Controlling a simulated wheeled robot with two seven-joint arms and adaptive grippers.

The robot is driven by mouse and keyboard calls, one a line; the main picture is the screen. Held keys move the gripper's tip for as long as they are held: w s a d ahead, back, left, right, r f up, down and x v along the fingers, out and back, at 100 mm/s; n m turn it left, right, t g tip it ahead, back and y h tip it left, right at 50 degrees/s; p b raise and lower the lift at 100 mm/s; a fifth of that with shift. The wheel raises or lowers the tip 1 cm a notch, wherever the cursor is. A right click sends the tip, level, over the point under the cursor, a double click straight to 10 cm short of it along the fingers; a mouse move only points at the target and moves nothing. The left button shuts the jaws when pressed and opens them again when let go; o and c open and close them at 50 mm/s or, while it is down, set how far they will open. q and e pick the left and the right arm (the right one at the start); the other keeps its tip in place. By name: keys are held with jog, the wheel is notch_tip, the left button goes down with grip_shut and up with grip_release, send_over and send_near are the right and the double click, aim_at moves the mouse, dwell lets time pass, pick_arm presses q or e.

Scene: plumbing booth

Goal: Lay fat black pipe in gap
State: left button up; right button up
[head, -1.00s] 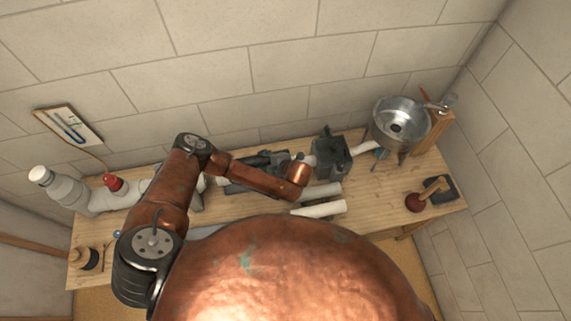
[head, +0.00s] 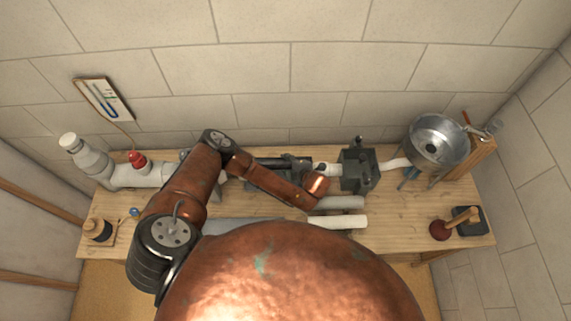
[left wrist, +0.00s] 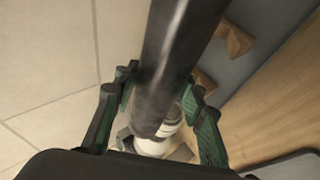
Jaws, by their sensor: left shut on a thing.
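The fat black pipe (left wrist: 172,60) runs through the left wrist view from the top edge to lower centre. My left gripper (left wrist: 158,115), with green-lined dark fingers, is shut on it. Beyond the pipe's lower end, a white pipe end (left wrist: 152,146) shows partly; whether they touch I cannot tell. In the head view, the dark pipe and left gripper (head: 285,163) overlap behind my copper forearm, between the white pipe run at left (head: 140,176) and the dark vise-like block (head: 358,172). A short white pipe (head: 326,170) enters that block from the left. My right gripper is not seen.
Loose grey (head: 342,202) and white (head: 340,221) pipes lie in front of the block. A metal basin (head: 438,142) stands at right, with a plunger (head: 455,223) in front. A red valve knob (head: 137,160) tops the left pipe run. The tiled wall is close behind.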

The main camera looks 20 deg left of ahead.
pick_arm(q)
jog(key=shift+f+b, duration=1.1)
jog(key=shift+f, duration=0.1)
jog(key=shift+f+b, duration=0.7)
jog(key=shift+f, duration=1.4)
jog(key=o, duration=1.3)
jog(key=v, duration=1.2)
